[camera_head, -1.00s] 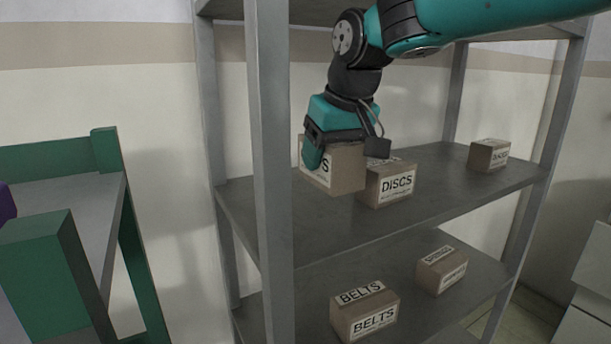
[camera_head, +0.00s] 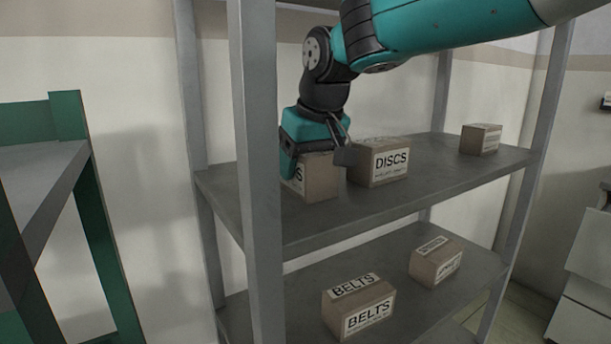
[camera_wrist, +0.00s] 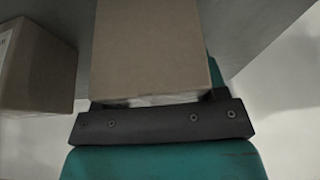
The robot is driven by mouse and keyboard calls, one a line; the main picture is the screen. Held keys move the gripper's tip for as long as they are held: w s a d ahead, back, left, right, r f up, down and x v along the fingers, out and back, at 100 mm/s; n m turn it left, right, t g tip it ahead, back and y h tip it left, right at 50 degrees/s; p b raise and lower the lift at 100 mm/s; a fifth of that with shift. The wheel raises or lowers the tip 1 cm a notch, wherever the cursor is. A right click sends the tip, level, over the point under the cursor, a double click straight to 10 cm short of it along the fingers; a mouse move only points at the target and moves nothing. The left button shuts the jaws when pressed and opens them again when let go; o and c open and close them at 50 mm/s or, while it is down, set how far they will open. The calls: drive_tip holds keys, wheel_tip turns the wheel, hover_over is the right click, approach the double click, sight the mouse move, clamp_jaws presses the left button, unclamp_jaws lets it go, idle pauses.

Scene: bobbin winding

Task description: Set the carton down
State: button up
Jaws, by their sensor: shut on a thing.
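The held carton (camera_head: 319,178) is a brown box with a white label, of which only a final "S" shows beside my finger. It is upright at the upper shelf (camera_head: 340,214), left of the DISCS carton (camera_head: 384,163); I cannot tell if its base touches the shelf. My gripper (camera_head: 314,165) is above it and shut on it. In the wrist view the held carton (camera_wrist: 150,50) fills the top middle, against the gripper's dark bar, and the neighbouring carton (camera_wrist: 38,65) stands to the left with a gap between.
Another carton (camera_head: 481,139) stands at the upper shelf's right end. A BELTS carton (camera_head: 358,306) and a smaller carton (camera_head: 436,262) stand on the lower shelf. A grey front post (camera_head: 257,190) rises just left of the held carton. A green-framed table (camera_head: 70,115) is at far left.

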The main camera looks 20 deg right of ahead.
drive_tip(key=shift+s+d+r, duration=0.1)
drive_tip(key=shift+d+r, duration=0.05)
drive_tip(key=o, duration=0.6)
drive_tip(key=shift+f, duration=0.25)
drive_tip(key=shift+c, duration=0.2)
drive_tip(key=o, duration=0.4)
drive_tip(key=shift+o, duration=0.2)
drive_tip(key=shift+s+r, duration=0.1)
drive_tip(key=shift+r, duration=0.55)
drive_tip(key=p+v, duration=0.1)
drive_tip(key=v, duration=0.5)
drive_tip(key=shift+s+r, duration=0.2)
drive_tip(key=shift+r, duration=0.1)
